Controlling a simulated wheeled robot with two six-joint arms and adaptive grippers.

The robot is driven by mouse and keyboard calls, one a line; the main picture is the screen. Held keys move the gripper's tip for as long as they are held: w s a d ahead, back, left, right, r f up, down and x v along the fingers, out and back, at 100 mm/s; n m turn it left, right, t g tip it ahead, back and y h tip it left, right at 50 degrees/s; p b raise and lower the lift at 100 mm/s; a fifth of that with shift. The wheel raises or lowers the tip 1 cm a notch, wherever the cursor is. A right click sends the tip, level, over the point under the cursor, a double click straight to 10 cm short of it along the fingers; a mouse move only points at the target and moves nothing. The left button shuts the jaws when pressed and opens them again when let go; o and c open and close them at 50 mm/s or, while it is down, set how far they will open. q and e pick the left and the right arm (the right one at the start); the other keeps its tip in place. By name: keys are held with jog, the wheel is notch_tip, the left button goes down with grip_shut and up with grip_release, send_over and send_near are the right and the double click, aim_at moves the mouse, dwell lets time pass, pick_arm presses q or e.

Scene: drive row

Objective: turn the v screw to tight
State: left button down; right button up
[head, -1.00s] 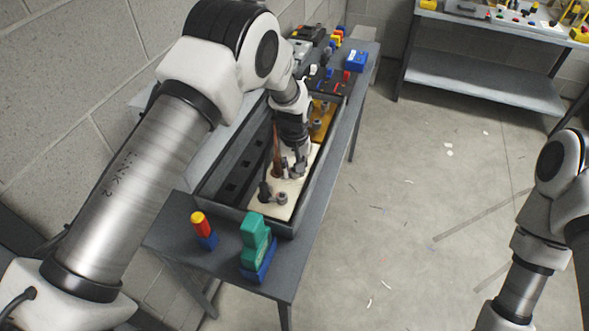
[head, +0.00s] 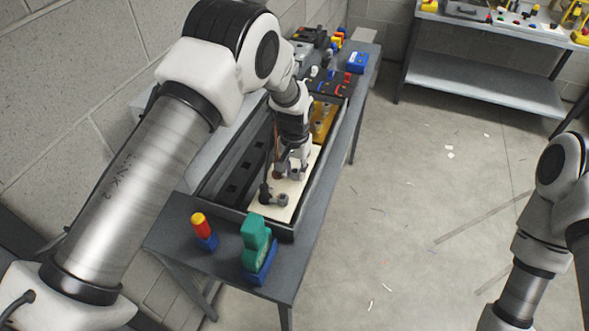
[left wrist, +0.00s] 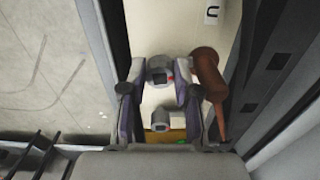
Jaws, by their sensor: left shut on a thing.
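My left gripper (head: 290,172) reaches down into the long tray on the bench, over a cream terminal plate (head: 292,190). In the left wrist view its two fingers (left wrist: 159,88) are closed around a grey screw head, the v screw (left wrist: 159,68). Its own letter is hidden; a "U" label (left wrist: 211,13) shows farther up the plate. Another grey screw (left wrist: 160,119) shows lower between the fingers. My right gripper is out of view.
The dark tray wall (head: 209,203) is close around the plate. A green and blue block (head: 255,248) and a red and yellow piece (head: 203,230) stand at the bench's near end. A yellow plate (head: 322,118) lies behind.

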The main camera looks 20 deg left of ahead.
pick_arm(q)
jog(key=shift+s+f, duration=0.1)
jog(key=shift+f, duration=0.05)
jog(key=c, duration=0.8)
grip_release()
jog(key=shift+c, duration=0.2)
jog(key=shift+w+d, duration=0.1)
jog(key=shift+w, duration=0.1)
